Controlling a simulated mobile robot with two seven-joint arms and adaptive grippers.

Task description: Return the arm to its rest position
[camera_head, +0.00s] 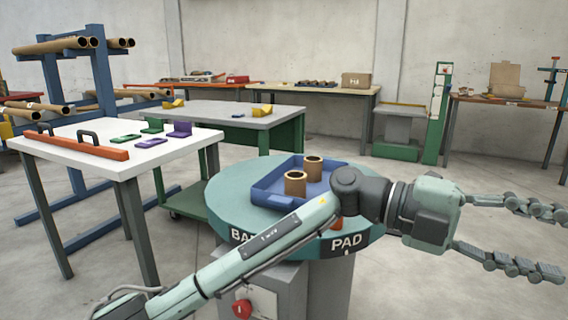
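My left arm (270,240) comes in from the bottom left and reaches across the front of the round teal table. Its gripper (560,244) is at the right edge of the picture, with its two fingers spread apart and nothing between them. It hangs over open floor, to the right of the round table and apart from it. My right arm and gripper are not in view.
The round table (226,200) carries a blue tray (268,190) with two brown cardboard cores (295,184); my arm hides part of its front. A white table (75,150) stands left and a blue rack (105,90) behind it. Floor (440,175) at right is clear.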

